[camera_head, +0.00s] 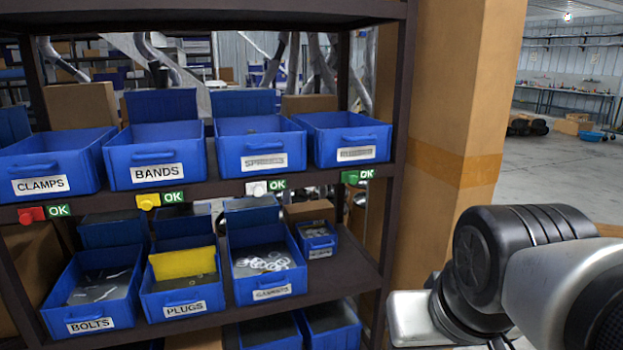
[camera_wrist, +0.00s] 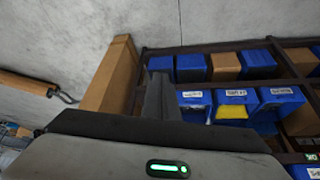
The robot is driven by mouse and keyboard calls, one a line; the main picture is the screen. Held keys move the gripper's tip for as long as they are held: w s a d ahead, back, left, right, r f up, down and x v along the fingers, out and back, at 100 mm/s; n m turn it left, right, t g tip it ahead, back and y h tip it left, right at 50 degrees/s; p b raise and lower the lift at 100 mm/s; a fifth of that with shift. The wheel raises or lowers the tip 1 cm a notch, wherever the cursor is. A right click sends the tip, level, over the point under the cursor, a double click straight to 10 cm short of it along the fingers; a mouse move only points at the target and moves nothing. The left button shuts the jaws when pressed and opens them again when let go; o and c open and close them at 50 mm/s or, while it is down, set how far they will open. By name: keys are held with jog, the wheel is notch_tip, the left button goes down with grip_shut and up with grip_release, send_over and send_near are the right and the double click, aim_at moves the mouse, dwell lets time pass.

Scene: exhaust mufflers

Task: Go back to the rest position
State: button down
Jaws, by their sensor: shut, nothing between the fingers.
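My gripper (camera_wrist: 161,97) shows in the wrist view as dark fingers close together above a grey body with a green light. It is shut and empty, with the shelf's blue bins behind it and apart from it. In the head view my arm fills the lower right, beside the shelf, and the fingers cannot be made out there.
A dark shelf rack (camera_head: 397,120) holds blue bins, among them CLAMPS (camera_head: 45,170), BANDS (camera_head: 155,158), BOLTS (camera_head: 90,298) and PLUGS (camera_head: 182,288). An orange-brown pillar (camera_head: 460,110) stands between the rack and my arm. Open floor (camera_head: 560,165) lies at the back right.

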notch_tip(320, 180, up, 27)
jog(key=s+p, duration=0.1)
jog(key=p, duration=2.6)
jog(key=shift+p, duration=0.3)
